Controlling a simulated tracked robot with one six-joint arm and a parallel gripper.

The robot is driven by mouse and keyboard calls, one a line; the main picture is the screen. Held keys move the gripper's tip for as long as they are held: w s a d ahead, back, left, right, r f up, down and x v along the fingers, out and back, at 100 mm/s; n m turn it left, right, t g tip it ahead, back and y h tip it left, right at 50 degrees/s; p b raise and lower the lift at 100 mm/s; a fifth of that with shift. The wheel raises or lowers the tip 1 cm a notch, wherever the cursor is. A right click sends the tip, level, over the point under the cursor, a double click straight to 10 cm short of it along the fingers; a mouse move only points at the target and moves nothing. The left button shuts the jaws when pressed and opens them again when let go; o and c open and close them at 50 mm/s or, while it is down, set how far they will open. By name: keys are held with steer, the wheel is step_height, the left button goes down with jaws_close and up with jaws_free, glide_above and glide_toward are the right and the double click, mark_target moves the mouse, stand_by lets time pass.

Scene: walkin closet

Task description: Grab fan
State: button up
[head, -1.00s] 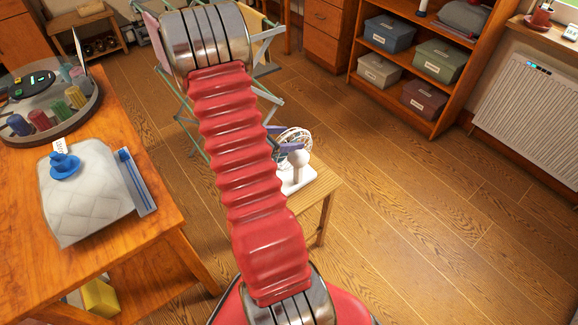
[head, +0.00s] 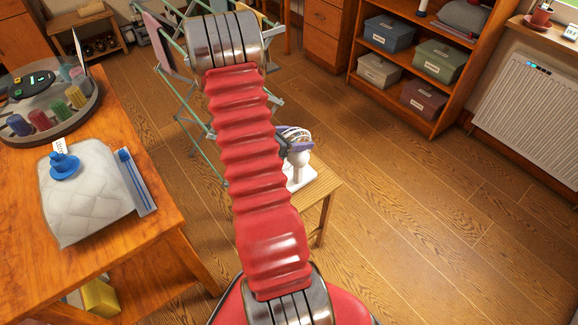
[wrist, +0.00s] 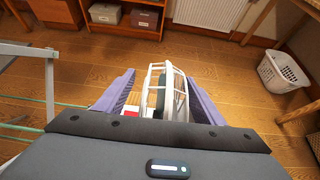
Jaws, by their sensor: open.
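The white fan (head: 300,171) stands on a small wooden stool or table (head: 325,192), partly hidden behind my red arm in the head view. In the wrist view its caged head (wrist: 166,88) shows between the two purple fingers of my gripper (wrist: 158,95). The gripper is open, with one finger on each side of the fan head. A gap shows at the left finger; the right finger is close to the cage, and I cannot tell whether it touches. In the head view a purple finger lies across the fan head.
A wooden table (head: 150,240) with a quilted pad (head: 85,200) and a round tray (head: 75,125) is at left. A folding drying rack (head: 190,95) stands behind my arm. A laundry basket (wrist: 283,72) is at right in the wrist view. Open floor lies right of the fan.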

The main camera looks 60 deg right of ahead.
steer(key=shift+c, duration=0.7)
jaws_close()
steer(key=shift+w+r, duration=0.1)
